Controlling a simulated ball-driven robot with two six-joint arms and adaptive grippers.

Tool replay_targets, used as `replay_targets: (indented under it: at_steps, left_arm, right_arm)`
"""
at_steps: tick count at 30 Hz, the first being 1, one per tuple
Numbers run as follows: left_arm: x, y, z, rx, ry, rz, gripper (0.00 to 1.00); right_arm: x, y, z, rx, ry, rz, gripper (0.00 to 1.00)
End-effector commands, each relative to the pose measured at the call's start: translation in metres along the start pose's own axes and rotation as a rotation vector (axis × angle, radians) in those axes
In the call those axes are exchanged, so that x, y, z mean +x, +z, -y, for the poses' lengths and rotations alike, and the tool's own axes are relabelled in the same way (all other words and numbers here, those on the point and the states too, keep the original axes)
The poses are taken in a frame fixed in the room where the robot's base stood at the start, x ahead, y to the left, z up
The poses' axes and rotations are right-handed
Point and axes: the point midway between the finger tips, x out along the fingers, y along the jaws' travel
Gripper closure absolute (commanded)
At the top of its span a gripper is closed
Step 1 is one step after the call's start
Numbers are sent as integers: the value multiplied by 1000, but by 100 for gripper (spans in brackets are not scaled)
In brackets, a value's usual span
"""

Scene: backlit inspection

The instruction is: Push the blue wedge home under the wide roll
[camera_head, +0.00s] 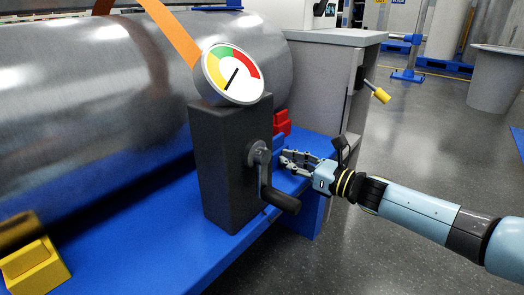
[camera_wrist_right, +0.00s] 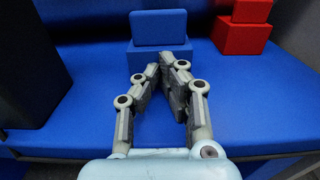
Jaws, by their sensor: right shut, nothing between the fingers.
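The wide grey metal roll (camera_head: 90,100) lies along the blue bench (camera_head: 150,250). The blue wedge (camera_head: 278,143) shows in the head view as a small patch between the dark gauge box and my right gripper. In the right wrist view the blue wedge (camera_wrist_right: 158,28) is a raised block on a lower step, straight ahead of the fingers. My right gripper (camera_head: 284,160) is shut and empty, low over the bench. In the wrist view its fingertips (camera_wrist_right: 168,60) are at the wedge's near face; I cannot tell whether they touch. My left gripper is not in view.
A dark box (camera_head: 222,170) with a dial gauge (camera_head: 235,74) and crank handle (camera_head: 280,198) stands left of my right gripper. A red stepped block (camera_head: 282,122) sits behind, a yellow one (camera_head: 38,270) at front left. A grey cabinet (camera_head: 335,85) stands behind the gripper.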

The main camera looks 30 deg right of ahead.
Motion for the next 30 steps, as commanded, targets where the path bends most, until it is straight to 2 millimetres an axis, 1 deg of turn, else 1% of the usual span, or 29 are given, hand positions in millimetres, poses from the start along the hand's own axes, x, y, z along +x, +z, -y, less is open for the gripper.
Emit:
replay_targets:
  at_steps: [30]
  left_arm:
    - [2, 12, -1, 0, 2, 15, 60]
  right_arm:
    - [26, 0, 0, -1, 0, 1, 100]
